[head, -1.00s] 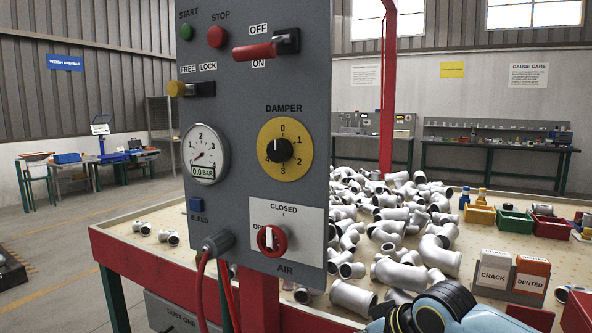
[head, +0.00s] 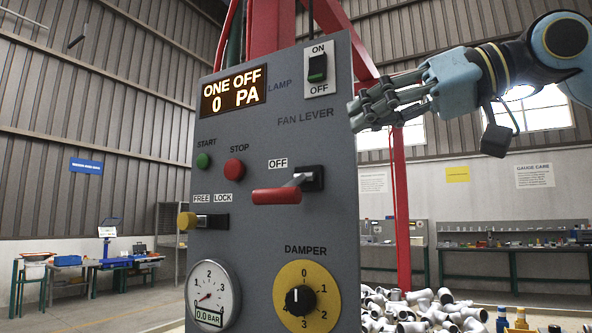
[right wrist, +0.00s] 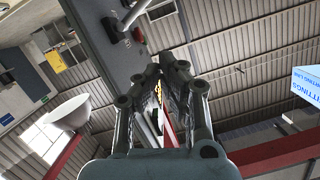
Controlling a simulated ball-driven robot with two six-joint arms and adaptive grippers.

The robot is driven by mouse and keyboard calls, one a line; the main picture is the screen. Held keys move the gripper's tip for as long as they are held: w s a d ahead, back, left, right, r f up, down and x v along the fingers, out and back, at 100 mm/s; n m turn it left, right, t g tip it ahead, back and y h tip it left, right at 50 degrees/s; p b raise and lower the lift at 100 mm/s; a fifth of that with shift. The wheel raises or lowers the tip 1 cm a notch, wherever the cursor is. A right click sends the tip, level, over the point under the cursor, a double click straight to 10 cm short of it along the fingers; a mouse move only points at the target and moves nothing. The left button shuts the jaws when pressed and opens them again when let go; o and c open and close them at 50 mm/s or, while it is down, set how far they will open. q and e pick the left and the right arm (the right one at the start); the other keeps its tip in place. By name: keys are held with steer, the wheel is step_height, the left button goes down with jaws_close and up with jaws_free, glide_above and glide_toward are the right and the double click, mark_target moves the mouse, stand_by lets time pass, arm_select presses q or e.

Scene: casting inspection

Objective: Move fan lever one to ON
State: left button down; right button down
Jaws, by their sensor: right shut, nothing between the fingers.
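The fan lever (head: 277,196) is a red handle on a dark mount on the grey panel (head: 335,150). It sticks out to the left, just below the OFF label; an ON label is not visible around it. The display (head: 233,88) reads ONE OFF, 0 PA. My right gripper (head: 362,112) is shut and empty near the panel's right edge, above and right of the lever, apart from it. In the right wrist view the shut gripper (right wrist: 155,74) has the panel (right wrist: 92,38) beyond its fingers. My left gripper is not in view.
A lamp switch (head: 318,68) is near the panel's top, close to my gripper. The start button (head: 203,160), stop button (head: 234,169), yellow FREE/LOCK knob (head: 188,220), pressure gauge (head: 212,296) and damper dial (head: 300,299) surround the lever. A red post (head: 402,215) stands behind the panel.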

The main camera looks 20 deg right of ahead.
steer(key=w+a+f+p, duration=0.4)
steer(key=a, duration=0.1)
steer(key=w+a+f+p, duration=0.2)
steer(key=p, duration=0.1)
steer(key=shift+w+a, duration=0.25)
steer(key=shift+a, duration=0.05)
stand_by(0.5)
steer(key=shift+f, duration=0.1)
steer(key=shift+d+f+p, duration=0.1)
steer(key=shift+f+p, duration=0.5)
steer(key=shift+f, duration=0.05)
steer(key=shift+r, duration=0.1)
